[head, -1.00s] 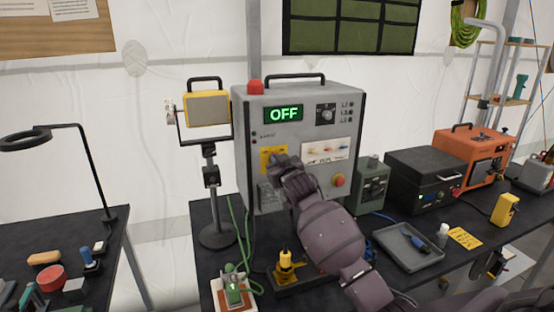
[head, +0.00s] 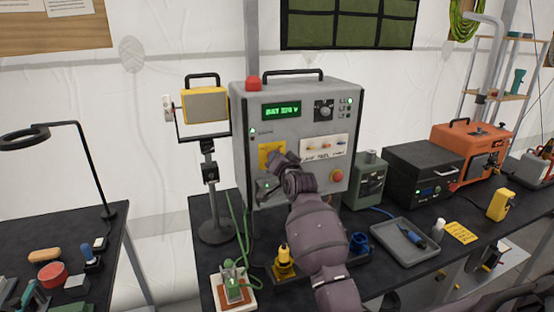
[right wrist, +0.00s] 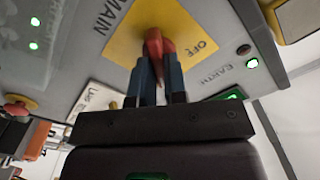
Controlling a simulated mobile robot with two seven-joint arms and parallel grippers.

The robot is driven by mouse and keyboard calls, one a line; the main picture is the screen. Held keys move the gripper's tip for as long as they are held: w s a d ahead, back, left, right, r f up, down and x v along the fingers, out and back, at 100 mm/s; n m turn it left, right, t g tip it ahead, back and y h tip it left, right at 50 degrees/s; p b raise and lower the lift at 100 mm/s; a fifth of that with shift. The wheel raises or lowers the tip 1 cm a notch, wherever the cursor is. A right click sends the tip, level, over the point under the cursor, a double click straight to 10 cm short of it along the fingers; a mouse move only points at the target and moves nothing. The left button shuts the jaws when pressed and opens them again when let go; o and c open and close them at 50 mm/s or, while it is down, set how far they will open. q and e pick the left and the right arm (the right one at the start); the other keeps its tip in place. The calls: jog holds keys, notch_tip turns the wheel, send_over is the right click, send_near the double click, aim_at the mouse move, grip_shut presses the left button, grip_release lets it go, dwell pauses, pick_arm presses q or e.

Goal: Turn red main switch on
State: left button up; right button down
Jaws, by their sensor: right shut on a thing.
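The grey power cabinet (head: 300,150) stands at the back of the black table. Its display (head: 282,110) is lit green with small text. The yellow switch plate (head: 270,150) is on its lower left front, partly hidden by my right gripper (head: 272,170). In the right wrist view, the plate (right wrist: 185,22) bears "OFF", with "MAIN" printed beside it. The red main switch (right wrist: 154,44) is a red handle between the blue fingertips of my right gripper (right wrist: 156,75), which is shut on it. My left gripper is not in view.
A red emergency button (head: 336,176) sits right of my right arm. A yellow lamp (head: 205,105) on a stand is at the left. A black box (head: 425,180), an orange box (head: 470,150) and a grey tray (head: 405,245) are at the right.

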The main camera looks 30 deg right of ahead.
jog(key=shift+m, duration=0.6)
jog(key=c, duration=1.2)
grip_release()
jog(key=shift+o, duration=0.2)
jog(key=b+v, duration=0.1)
jog(key=v, duration=0.9)
jog(key=shift+s, duration=0.35)
jog(key=shift+a, duration=0.1)
